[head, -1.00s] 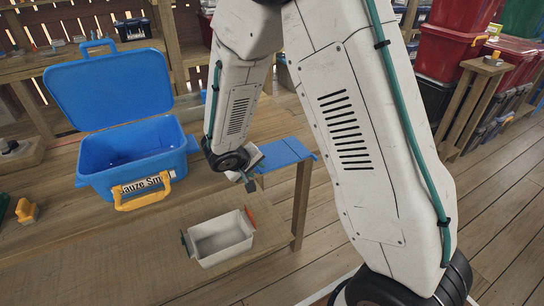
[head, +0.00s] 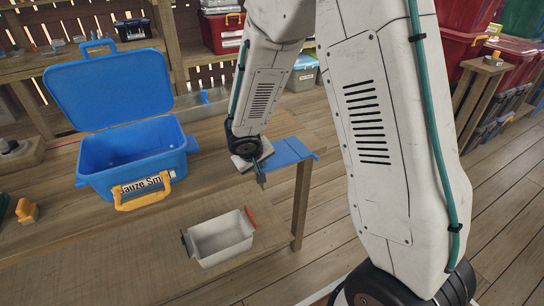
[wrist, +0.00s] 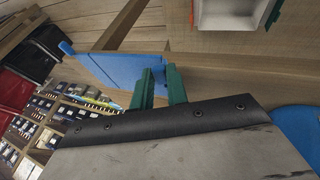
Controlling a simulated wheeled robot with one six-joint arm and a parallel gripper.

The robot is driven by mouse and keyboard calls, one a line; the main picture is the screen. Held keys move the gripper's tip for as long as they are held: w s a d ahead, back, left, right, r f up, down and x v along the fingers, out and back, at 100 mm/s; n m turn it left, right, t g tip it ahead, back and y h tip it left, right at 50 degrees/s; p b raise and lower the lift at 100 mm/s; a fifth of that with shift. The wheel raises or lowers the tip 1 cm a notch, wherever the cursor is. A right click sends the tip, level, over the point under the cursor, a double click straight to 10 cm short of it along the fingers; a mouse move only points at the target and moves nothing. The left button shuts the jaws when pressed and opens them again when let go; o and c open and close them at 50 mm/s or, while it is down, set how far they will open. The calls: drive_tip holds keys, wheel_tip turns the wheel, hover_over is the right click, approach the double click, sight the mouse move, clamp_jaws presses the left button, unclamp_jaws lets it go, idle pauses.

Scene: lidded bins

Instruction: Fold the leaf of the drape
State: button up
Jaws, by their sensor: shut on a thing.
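The blue drape (head: 290,152) lies at the right end of the wooden table, partly hidden behind my gripper in the head view. In the wrist view the drape (wrist: 112,68) shows as a flat blue sheet with a line across it, and its near end reaches my fingers. My gripper (head: 259,172) is at the drape's left side. Its two green fingertips (wrist: 160,86) are close together, shut on the drape's leaf. The exact grip and how far the leaf is raised are hard to tell.
A blue bin (head: 135,160) with its lid (head: 110,88) open stands left of my gripper. A small white tray (head: 222,238) sits on the lower board in front. Bare tabletop (head: 215,140) lies between bin and drape. Stacked red bins (head: 450,50) stand far right.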

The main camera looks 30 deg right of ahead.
drive_tip(key=shift+d+r+y, duration=0.1)
drive_tip(key=shift+d+y, duration=0.15)
drive_tip(key=shift+y, duration=0.15)
drive_tip(key=shift+d+m+y, duration=0.3)
drive_tip(key=shift+d+y, duration=0.25)
drive_tip(key=shift+y, duration=0.25)
drive_tip(key=o, duration=0.7)
drive_tip(key=shift+c, duration=0.2)
drive_tip(key=shift+s+r, duration=0.1)
